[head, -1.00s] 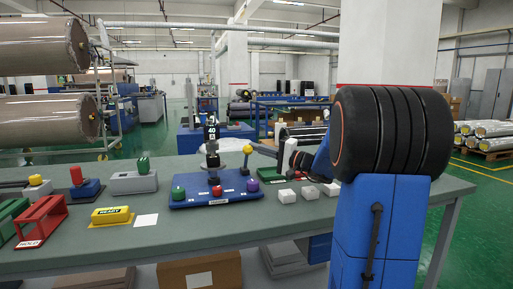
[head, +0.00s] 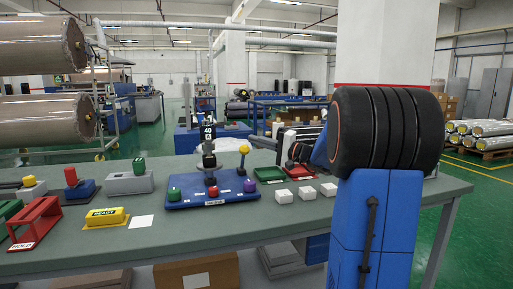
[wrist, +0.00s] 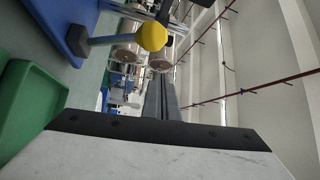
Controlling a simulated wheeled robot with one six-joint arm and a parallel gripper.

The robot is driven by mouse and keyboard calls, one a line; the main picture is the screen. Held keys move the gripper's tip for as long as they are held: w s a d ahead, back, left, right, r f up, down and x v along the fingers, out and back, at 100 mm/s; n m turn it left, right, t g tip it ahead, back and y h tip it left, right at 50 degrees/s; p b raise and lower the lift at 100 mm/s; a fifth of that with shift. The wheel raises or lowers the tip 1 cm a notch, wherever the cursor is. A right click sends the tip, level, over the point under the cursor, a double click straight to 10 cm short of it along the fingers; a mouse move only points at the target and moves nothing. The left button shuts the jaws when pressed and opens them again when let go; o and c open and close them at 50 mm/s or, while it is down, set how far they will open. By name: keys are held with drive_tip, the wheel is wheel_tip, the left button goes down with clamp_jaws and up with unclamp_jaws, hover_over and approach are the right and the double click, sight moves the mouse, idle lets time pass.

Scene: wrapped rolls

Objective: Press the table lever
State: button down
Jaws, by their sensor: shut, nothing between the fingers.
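The lever on the table has a yellow ball knob (head: 244,150) on a dark stick. It stands at the back right of a blue board (head: 212,192). In the wrist view the yellow ball (wrist: 152,36) and its stick show at the upper left, beyond my fingers. My gripper (wrist: 165,82) is shut and empty, apart from the lever. The wrist picture is turned sideways, with the floor to its left, so the lever lies lower than my fingers. In the head view my gripper is right of the lever, hard to make out near my arm.
Green, red and purple knobs (head: 222,186) sit along the board's front, with a black-and-white post (head: 209,140) behind.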

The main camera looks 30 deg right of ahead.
drive_tip(key=s+d+f, duration=0.4)
drive_tip(key=s+d, duration=0.1)
drive_tip(key=s, duration=0.2)
drive_tip(key=shift+d+f, duration=0.15)
drive_tip(key=shift+f, duration=0.15)
idle(0.3)
